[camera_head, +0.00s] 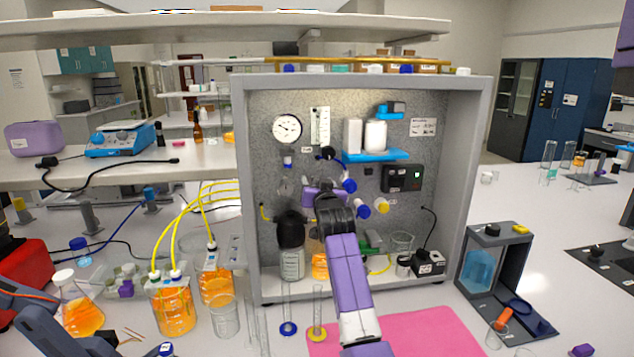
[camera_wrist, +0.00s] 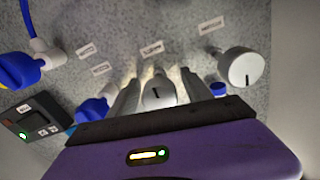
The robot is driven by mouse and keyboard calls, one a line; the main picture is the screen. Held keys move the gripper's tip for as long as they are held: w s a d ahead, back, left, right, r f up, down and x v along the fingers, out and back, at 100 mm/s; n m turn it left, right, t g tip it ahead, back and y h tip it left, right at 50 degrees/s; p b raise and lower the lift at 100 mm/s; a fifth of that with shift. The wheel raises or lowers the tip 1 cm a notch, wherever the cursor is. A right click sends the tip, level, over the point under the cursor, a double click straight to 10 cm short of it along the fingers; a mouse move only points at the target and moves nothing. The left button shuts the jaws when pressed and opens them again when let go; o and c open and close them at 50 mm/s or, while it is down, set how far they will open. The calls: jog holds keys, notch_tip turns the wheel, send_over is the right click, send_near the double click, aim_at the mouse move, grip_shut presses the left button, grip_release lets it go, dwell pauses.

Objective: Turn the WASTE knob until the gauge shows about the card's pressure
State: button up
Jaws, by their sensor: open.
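The round white gauge (camera_head: 287,129) with a dark needle is at the upper left of the panel; I cannot read its value. A small white card (camera_head: 423,127) is at the panel's upper right, its print too small to read. In the wrist view, a grey knob (camera_wrist: 158,93) with a dark pointer line sits between the open fingers of my gripper (camera_wrist: 160,82), apparently with a gap on each side. A second, similar knob (camera_wrist: 241,67) is to its right. Labels (camera_wrist: 152,47) are near the knobs, but I cannot read which says WASTE. In the head view, my arm hides the knob between the fingers.
A blue shelf (camera_head: 375,156) with a white canister and a black digital box (camera_head: 403,178) are right of my gripper. Blue fittings (camera_wrist: 97,108) are close to the left finger. Bottles and beakers stand below, and a pink mat (camera_head: 430,335) lies in front.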

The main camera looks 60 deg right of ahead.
jog(key=shift+c, duration=0.2)
grip_shut()
jog(key=shift+m+b, duration=0.3)
jog(key=shift+m, duration=0.1)
jog(key=shift+f+m+b, duration=0.1)
jog(key=shift+m+b, duration=0.6)
jog(key=shift+m, duration=0.2)
jog(key=m+b, duration=0.2)
jog(key=m, duration=0.3)
jog(key=shift+m, duration=0.3)
jog(key=m+b, duration=0.1)
jog(key=m, duration=0.2)
jog(key=shift+m, duration=0.3)
jog(key=shift+m+b, duration=0.4)
jog(key=shift+m, duration=1.7)
jog(key=shift+s+d, duration=0.1)
